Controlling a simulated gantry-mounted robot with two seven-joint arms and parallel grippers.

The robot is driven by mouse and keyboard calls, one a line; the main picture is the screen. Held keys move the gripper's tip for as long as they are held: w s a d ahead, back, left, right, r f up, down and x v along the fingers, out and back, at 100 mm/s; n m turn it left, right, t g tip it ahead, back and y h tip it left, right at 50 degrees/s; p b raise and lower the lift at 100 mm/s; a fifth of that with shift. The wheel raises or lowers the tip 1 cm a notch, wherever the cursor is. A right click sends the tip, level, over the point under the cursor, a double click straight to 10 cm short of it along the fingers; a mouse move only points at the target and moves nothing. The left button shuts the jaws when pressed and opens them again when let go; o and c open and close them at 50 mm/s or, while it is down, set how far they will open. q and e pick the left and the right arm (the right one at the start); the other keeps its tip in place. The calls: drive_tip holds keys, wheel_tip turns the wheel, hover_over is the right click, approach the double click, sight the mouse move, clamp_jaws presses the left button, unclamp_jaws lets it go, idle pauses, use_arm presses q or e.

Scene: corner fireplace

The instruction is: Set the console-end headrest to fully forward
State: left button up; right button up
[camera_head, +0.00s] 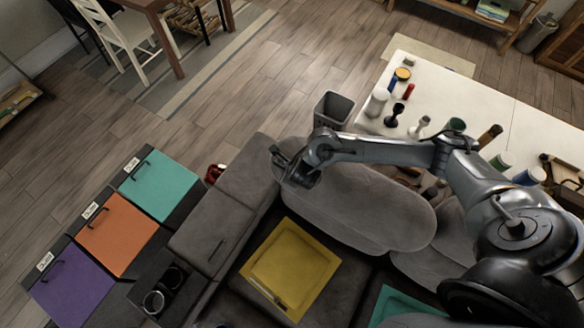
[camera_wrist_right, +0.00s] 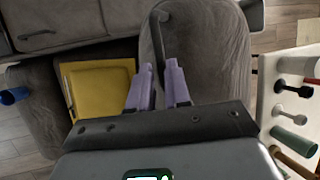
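The console-end headrest (camera_head: 340,200) is a large grey oval cushion beside the dark console with cup holders (camera_head: 165,290). It also shows in the right wrist view (camera_wrist_right: 215,60). A dark curved bar (camera_wrist_right: 158,22) runs along its far end and edge there. My right gripper (camera_head: 290,165) is over the headrest's console-side end. In the right wrist view its two purple fingers (camera_wrist_right: 160,80) are apart, with the dark bar lined up in the gap between them. I cannot tell whether they touch it. The right arm hides part of the headrest. My left gripper is not in view.
A yellow tray (camera_head: 258,262) lies on the seat beside the headrest. A second grey headrest (camera_head: 425,265) is to the right. A white table (camera_head: 480,105) with bottles and several small items stands at the upper right, near a grey bin (camera_head: 332,108). Coloured lidded boxes (camera_head: 118,235) stand left.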

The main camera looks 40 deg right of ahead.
drive_tip(key=o, duration=0.4)
drive_tip(key=shift+s+a+f, duration=0.2)
drive_tip(key=shift+a+f, duration=0.2)
drive_tip(key=shift+a, duration=0.15)
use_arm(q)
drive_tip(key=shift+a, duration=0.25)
use_arm(e)
drive_tip(key=shift+d+r, duration=0.1)
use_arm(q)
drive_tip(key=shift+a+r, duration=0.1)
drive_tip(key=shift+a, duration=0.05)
use_arm(e)
drive_tip(key=shift+r, duration=0.15)
use_arm(q)
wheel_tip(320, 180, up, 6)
drive_tip(key=p, duration=0.6)
use_arm(e)
drive_tip(key=v, duration=1)
drive_tip(key=shift+r, duration=0.25)
drive_tip(key=shift+s, duration=0.1)
